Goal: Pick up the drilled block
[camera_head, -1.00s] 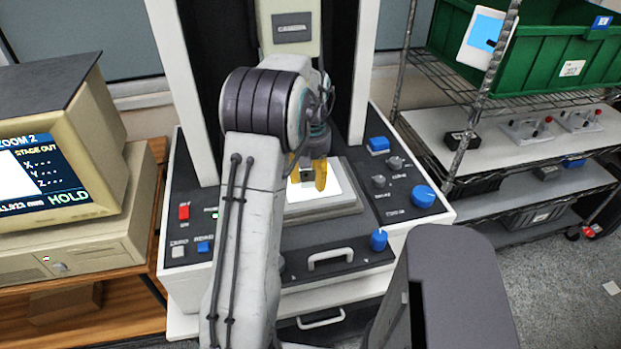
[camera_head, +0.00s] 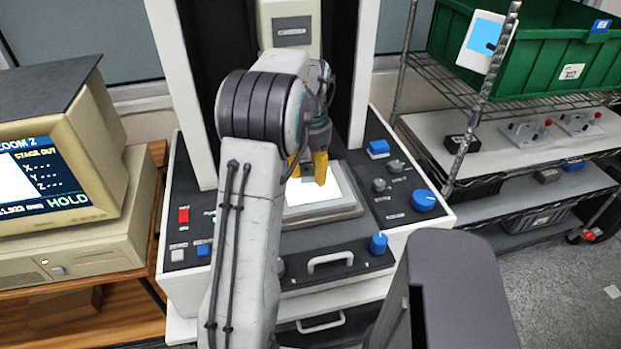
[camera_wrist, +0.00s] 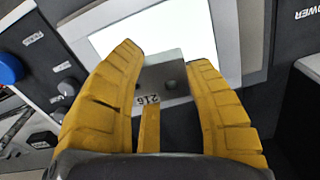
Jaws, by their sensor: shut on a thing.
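The drilled block (camera_wrist: 167,83) is a small grey metal block with dark round holes and a "216" label. In the wrist view it sits between the two yellow fingers of my gripper (camera_wrist: 170,75), which are shut on it. In the head view my gripper (camera_head: 308,170) is over the bright white stage plate (camera_head: 335,186) of the measuring machine. The block is mostly hidden there by the fingers. I cannot tell whether the block still touches the plate.
The machine's white uprights (camera_head: 185,90) rise close on both sides of my arm. Blue knobs (camera_head: 424,198) and buttons flank the stage. A monitor (camera_head: 60,150) stands at left. A wire shelf with a green bin (camera_head: 540,62) is at right.

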